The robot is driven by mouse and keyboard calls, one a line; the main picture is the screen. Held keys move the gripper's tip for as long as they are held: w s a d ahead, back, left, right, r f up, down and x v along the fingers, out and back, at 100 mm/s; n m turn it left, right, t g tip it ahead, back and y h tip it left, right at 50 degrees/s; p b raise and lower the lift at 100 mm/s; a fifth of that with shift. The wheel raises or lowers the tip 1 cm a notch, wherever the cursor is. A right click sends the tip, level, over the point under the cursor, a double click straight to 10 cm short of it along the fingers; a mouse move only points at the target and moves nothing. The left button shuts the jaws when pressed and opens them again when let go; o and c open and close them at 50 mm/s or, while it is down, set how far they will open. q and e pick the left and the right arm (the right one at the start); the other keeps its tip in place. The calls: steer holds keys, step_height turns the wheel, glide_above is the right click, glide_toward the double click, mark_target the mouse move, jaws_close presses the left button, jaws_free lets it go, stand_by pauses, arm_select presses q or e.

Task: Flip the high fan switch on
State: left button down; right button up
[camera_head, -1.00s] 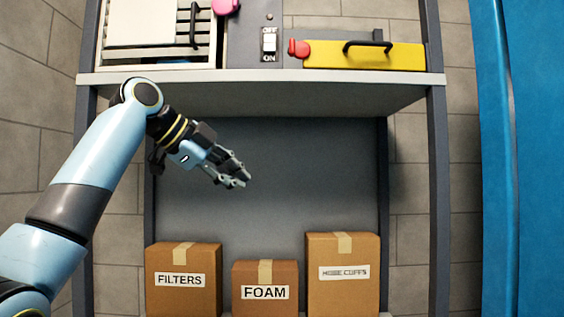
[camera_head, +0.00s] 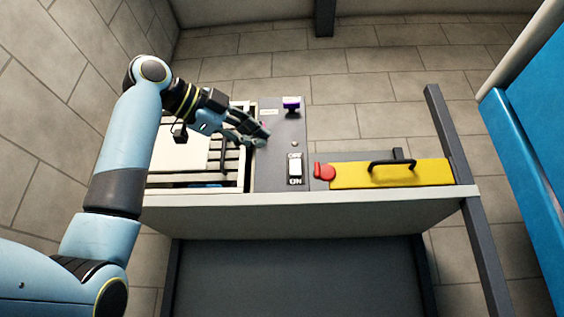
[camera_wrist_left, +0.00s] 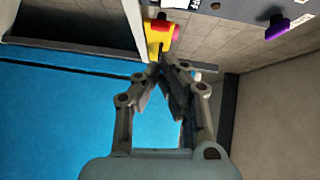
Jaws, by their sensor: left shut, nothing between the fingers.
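A white rocker switch (camera_head: 295,168) with OFF printed above it and ON below it sits on a grey panel (camera_head: 270,180) on the shelf. I cannot tell which way the rocker is tipped. My left gripper (camera_head: 262,138) is shut and empty, up and left of the switch, in front of the grey panel. The gap in depth is unclear. In the left wrist view the closed fingertips (camera_wrist_left: 162,66) show in the middle, with nothing between them. Part of the panel (camera_wrist_left: 235,7) and its lettering shows at the top edge there. My right gripper is not in view.
A yellow block (camera_head: 410,173) with a black handle and a red knob (camera_head: 324,172) is right of the switch. A purple knob (camera_head: 291,102) is higher on the panel. A slatted vent unit (camera_head: 232,170) stands left. A blue surface (camera_head: 535,150) is far right.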

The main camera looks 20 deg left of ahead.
mark_target(292, 167)
arm_select(q)
steer(key=p+x, duration=0.2)
steer(key=x, duration=0.2)
steer(key=a+p+x, duration=0.1)
steer(key=p+x, duration=0.1)
steer(key=x, duration=0.2)
steer(key=w+a+p+x, duration=0.1)
steer(key=p+x, duration=0.1)
steer(key=x, duration=0.2)
steer(key=shift+w+a+f+p, duration=0.1)
steer(key=shift+w+f+p, duration=0.05)
steer(key=shift+w+p, duration=0.25)
